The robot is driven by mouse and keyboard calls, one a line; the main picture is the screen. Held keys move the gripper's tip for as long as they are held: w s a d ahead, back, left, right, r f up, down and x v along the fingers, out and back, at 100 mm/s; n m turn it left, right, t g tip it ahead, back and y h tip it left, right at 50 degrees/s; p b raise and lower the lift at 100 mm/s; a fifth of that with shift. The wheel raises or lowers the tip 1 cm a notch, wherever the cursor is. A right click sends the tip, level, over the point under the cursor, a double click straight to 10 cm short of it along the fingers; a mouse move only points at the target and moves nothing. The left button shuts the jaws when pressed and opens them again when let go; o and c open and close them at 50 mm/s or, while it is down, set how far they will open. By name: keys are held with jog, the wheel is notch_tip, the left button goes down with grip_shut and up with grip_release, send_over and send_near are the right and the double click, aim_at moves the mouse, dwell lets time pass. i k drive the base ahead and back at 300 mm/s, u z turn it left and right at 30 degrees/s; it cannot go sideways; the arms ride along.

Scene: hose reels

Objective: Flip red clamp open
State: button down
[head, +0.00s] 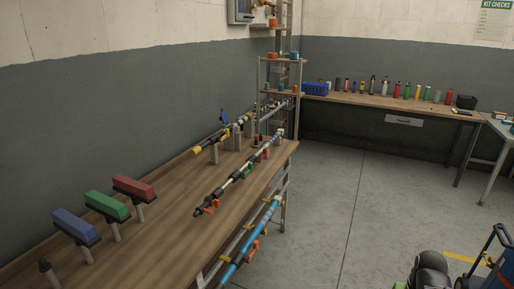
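A red clamp (134,188) stands on a pale post on the wooden bench at the left. Its red top bar lies level along a dark base and looks closed. A similar green clamp (108,205) and a blue clamp (75,227) stand in a row nearer to me, on their own posts. The red one is the farthest of the three. Small red or orange handles (209,210) also show on the pipe along the bench's right side. My gripper is not in view.
The wooden bench (130,247) runs along the left wall. A post with a dark top (45,266) stands at its near left. A shelf rack (282,75) stands at its far end. Open grey floor (345,215) lies right of the bench. Dark and blue equipment (430,272) sits at lower right.

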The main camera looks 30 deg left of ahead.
aim_at(264, 155)
jog(key=i, duration=2.2)
jog(key=u, duration=0.6)
jog(key=k, duration=0.15)
jog(key=u, duration=2.85)
